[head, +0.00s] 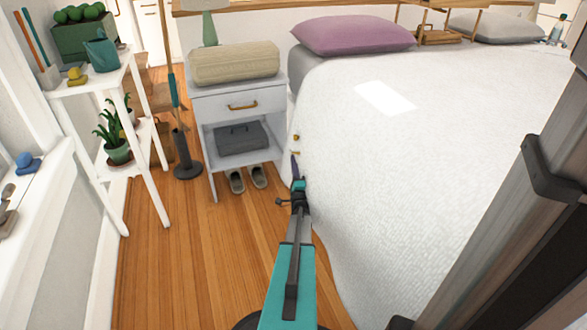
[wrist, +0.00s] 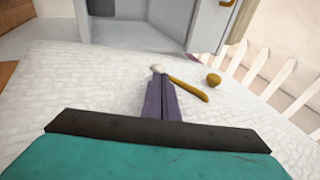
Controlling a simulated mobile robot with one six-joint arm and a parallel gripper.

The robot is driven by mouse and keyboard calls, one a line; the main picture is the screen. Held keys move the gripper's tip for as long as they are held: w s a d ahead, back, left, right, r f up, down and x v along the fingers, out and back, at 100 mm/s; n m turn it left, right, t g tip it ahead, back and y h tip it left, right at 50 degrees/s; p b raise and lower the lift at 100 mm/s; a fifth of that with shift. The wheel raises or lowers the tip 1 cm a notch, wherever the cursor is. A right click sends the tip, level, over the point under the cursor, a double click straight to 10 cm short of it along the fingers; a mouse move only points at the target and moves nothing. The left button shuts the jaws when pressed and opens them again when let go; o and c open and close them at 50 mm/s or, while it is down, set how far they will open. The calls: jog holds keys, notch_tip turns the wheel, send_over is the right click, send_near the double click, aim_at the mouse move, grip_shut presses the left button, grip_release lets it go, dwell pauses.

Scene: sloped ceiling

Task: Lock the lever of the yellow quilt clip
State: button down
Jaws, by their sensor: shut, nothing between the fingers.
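Yellow parts of the quilt clip (head: 296,137) show small at the near left edge of the bed in the head view. In the wrist view the clip shows as a slim yellow bar (wrist: 190,89) and, apart from it to the right, a round yellow knob (wrist: 214,79). My gripper (wrist: 159,76) has its purple fingers together, with the tips beside the bar's far left end. A small pale tip shows there. I cannot tell whether the fingers touch the bar. In the head view my gripper (head: 294,158) is just below the yellow parts, against the quilt's side.
The white quilt (head: 430,130) covers the bed to the right. A grey nightstand (head: 239,103) with a rolled beige blanket (head: 235,62) stands just beyond my gripper, slippers (head: 247,178) under it. A white plant shelf (head: 149,150) is at left. The wooden floor (head: 190,250) between is clear.

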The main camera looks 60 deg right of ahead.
jog(key=shift+x, duration=1.25)
jog(key=shift+w+a+r, duration=0.1)
jog(key=shift+a, duration=0.05)
jog(key=a+f+p, duration=0.1)
jog(key=a+f, duration=0.3)
jog(key=f, duration=0.9)
jog(key=shift+a+f, duration=0.1)
jog(key=shift+a, duration=0.05)
